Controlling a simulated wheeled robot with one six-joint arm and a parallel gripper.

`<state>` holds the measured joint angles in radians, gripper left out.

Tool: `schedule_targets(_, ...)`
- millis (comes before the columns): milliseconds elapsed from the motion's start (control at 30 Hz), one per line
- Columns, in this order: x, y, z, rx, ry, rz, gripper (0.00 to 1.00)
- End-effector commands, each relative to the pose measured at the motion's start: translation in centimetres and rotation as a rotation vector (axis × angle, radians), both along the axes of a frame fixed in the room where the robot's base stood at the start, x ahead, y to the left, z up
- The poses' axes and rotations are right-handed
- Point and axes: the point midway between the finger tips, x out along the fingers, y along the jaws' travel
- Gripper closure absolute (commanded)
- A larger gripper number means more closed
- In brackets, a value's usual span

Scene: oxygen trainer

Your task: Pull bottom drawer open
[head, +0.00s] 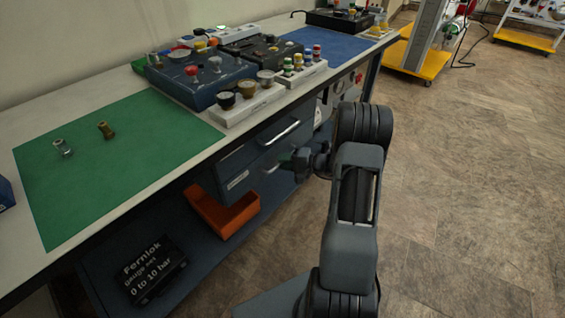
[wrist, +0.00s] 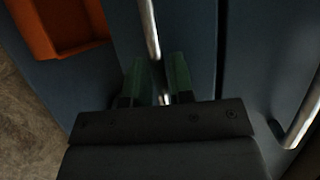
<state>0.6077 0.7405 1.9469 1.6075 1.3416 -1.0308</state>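The bottom drawer (head: 239,184) is in the blue-grey drawer unit under the bench, below the top drawer (head: 242,155). Its front looks about flush with the one above. It carries a silver bar handle (head: 271,168), which also shows in the wrist view (wrist: 150,30). My gripper (head: 301,160) is at this handle, its tips partly hidden by my arm in the head view. In the wrist view, my gripper's green fingers (wrist: 158,82) stand apart with the bar running between them. Gaps show beside the bar, so the fingers are around it, not closed on it.
The top drawer's handle (head: 283,133) is close above; it shows at right in the wrist view (wrist: 304,115). An orange bin (head: 235,218) and a black gauge-set case (head: 152,272) lie on the lower shelf. The bench top (head: 95,107) overhangs. The floor (head: 460,170) at right is clear.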

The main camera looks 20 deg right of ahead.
Motion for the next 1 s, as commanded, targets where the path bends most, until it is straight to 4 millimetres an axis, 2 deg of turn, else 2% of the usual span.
schedule_targets(400, 0.43, 0.48, -0.12, 0.001, 0.001, 0.000, 0.78)
schedule_targets(667, 0.42, 0.47, -0.12, 0.001, 0.001, 0.000, 1.00)
schedule_targets(1000, 0.41, 0.46, -0.12, 0.001, 0.001, 0.000, 1.00)
